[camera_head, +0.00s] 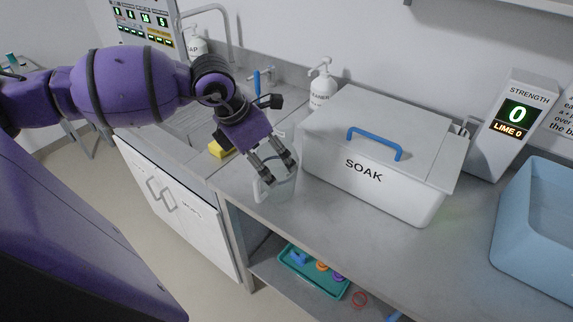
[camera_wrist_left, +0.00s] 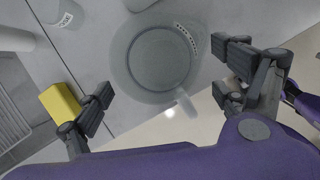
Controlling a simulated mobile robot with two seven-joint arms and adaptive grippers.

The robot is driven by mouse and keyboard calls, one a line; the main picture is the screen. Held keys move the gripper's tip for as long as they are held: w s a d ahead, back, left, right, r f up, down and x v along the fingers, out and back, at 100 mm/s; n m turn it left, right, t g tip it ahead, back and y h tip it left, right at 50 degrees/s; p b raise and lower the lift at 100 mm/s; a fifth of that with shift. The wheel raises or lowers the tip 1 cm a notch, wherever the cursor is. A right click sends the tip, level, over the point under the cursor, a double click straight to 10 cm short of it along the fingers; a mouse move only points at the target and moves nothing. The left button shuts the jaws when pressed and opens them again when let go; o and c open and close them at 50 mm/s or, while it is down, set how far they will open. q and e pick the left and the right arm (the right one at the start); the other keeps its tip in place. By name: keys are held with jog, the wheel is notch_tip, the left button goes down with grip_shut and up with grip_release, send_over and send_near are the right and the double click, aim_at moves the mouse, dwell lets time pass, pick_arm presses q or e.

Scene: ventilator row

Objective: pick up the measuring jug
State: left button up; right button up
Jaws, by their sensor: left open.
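The measuring jug (camera_head: 284,188) is clear and see-through. It stands upright on the grey counter near its front edge, left of the SOAK box. In the left wrist view the jug (camera_wrist_left: 158,58) is seen from above, with its handle toward the lower right and dark markings on its wall. My left gripper (camera_head: 276,172) is open and points down over the jug, partly covering it in the head view. In the left wrist view the open fingers (camera_wrist_left: 165,88) lie on either side of the jug; whether they touch it I cannot tell. My right gripper is not in view.
A white SOAK box (camera_head: 374,175) with a blue handle stands close right of the jug. A yellow sponge (camera_head: 221,149) lies left, by the sink. A cleaner bottle (camera_head: 322,88) stands behind. A blue basin (camera_head: 540,240) is far right. A teal tray (camera_head: 313,278) sits on the lower shelf.

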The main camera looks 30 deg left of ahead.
pick_arm(q)
jog(key=x, duration=0.3)
jog(key=shift+s+f, duration=0.1)
jog(key=shift+f, duration=0.05)
jog(key=x, duration=0.4)
jog(key=shift+s+a+f, duration=0.15)
jog(key=shift+f, duration=0.2)
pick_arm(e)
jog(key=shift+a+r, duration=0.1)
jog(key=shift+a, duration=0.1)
pick_arm(q)
jog(key=shift+c, duration=0.4)
jog(key=shift+s, duration=0.1)
jog(key=c, duration=1.1)
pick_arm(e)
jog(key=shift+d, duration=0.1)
